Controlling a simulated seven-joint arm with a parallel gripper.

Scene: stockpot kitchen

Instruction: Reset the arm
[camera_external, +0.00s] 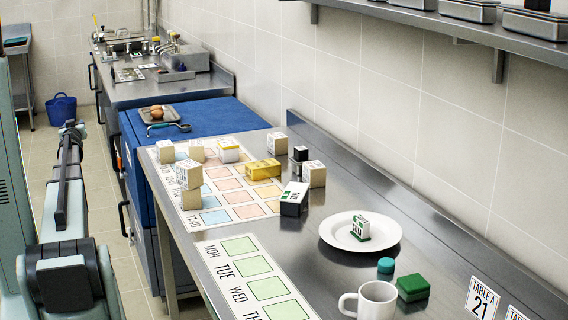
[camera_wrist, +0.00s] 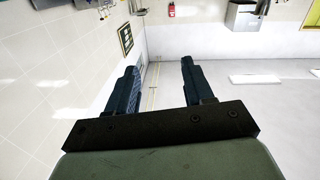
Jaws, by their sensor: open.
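My gripper (camera_wrist: 160,88) shows in the wrist view with its two dark fingers spread wide apart. Nothing is between the fingers. The wrist view looks out into the room, with a tiled wall on the left and pale floor on the right, and no tabletop objects near the fingers. In the external view, parts of my arm stand at the left edge, left of the steel table (camera_external: 345,205). I cannot make out the fingertips there.
A wall shelf (camera_external: 440,22) overhangs at the upper right. Floor space shows at left.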

